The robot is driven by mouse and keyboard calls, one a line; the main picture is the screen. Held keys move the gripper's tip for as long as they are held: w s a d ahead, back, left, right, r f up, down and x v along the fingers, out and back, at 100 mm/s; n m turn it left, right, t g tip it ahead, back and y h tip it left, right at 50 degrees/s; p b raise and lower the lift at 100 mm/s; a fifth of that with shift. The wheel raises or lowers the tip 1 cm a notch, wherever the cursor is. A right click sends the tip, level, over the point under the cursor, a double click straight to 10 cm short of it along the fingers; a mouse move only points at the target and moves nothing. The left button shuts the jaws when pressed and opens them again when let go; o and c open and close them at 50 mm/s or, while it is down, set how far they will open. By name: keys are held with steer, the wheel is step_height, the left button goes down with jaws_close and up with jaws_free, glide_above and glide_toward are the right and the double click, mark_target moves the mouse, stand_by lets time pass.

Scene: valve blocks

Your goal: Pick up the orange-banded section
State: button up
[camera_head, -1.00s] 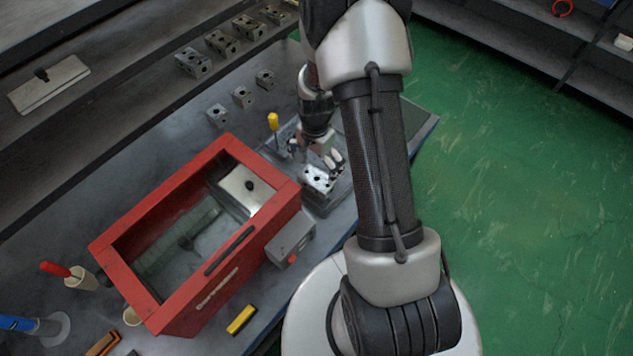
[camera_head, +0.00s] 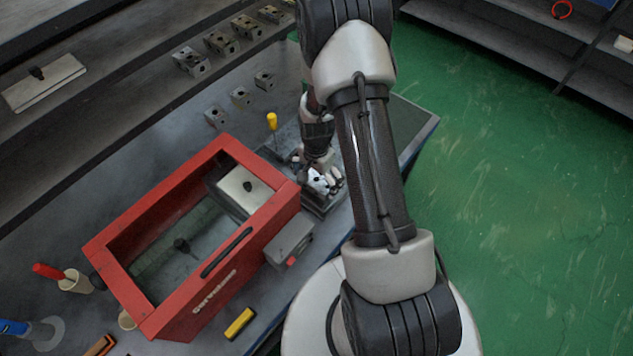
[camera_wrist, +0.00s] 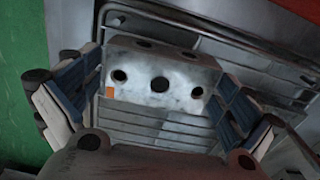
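A metal valve block (camera_wrist: 160,75) with round dark holes fills the middle of the wrist view. A small orange mark shows on its lower left corner; I cannot make out a full orange band. My gripper (camera_wrist: 155,95) is open around it, one blue-grey finger pad at its left side and one at its right. The pads are very close to the block; I cannot tell whether they touch it. In the head view the block (camera_head: 317,184) is bright silver on the bench, with my gripper (camera_head: 325,174) down over it and partly hiding it.
A yellow-handled tool (camera_head: 272,122) stands close behind my gripper. Several grey blocks (camera_head: 221,43) line the back. A wire rack (camera_wrist: 265,50) shows behind the block.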

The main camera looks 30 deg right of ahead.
steer(key=c, duration=1.1)
steer(key=shift+r, duration=0.15)
